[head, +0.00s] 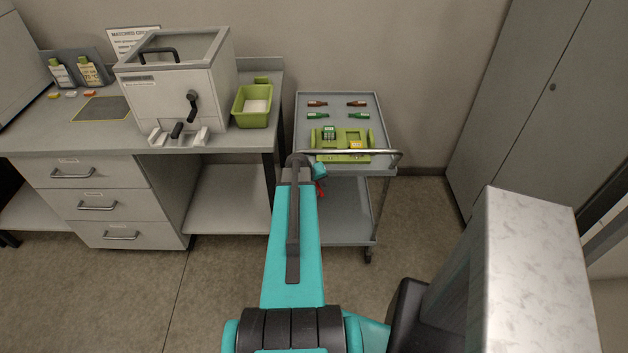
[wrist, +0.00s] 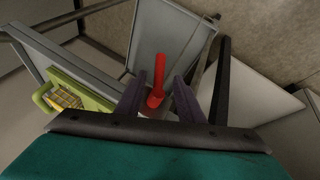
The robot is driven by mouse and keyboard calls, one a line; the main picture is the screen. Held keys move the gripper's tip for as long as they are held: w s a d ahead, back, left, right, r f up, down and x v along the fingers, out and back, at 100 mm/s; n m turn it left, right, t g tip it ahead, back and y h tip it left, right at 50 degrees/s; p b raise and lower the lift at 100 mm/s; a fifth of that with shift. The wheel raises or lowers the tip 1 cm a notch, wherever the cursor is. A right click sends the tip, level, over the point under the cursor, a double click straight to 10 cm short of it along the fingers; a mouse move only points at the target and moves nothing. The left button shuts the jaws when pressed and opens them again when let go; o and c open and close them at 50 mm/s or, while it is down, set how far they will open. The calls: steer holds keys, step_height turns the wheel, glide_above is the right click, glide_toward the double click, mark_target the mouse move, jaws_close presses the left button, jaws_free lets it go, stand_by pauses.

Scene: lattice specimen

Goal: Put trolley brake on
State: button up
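The grey trolley (head: 337,107) stands right of the bench. It has a top tray, a lower shelf (head: 346,212) and a push handle along its near side. A red lever, likely the brake (head: 320,188), shows just below the tray beside my arm. In the wrist view the red lever (wrist: 158,75) lies between the two dark fingers of my gripper (wrist: 158,88). The fingers are apart, with gaps showing beside the lever. In the head view my arm hides most of my gripper.
The trolley's tray holds small brown and green bottles and a green holder (head: 360,135). The bench (head: 60,138) bears a grey box and a green bin (head: 252,106). Floor is clear right of the trolley.

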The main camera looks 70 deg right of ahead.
mark_target(317, 187)
steer(key=shift+p+x, duration=0.45)
steer(key=shift+x, duration=1.35)
jaws_close()
